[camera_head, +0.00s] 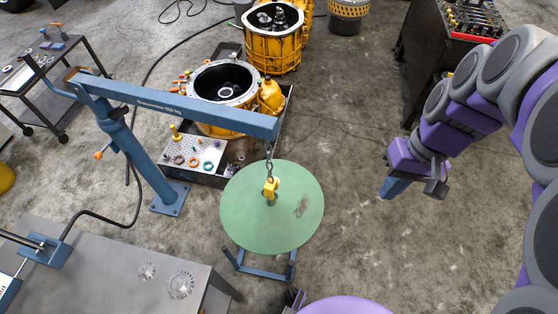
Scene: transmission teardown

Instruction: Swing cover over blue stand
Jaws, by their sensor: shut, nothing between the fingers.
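The cover is a round green disc (245,215) with a dark scuffed patch on its right side. It hangs level on a chain and yellow hook (270,187) from the tip of the blue crane boom (190,106). From this view it lies across the blue stand (262,272), a low frame on the floor; the disc hides most of the stand, and the gap between them cannot be judged. My gripper (395,188) is shut and empty, pointing down to the right of the disc and clear of it.
The crane post (135,150) stands left of the disc. Behind are a yellow transmission housing (275,48) and a tray (287,108) with another housing. A grey workbench (120,268) is at front left, a tool cart (440,40) at back right. Floor right of the disc is free.

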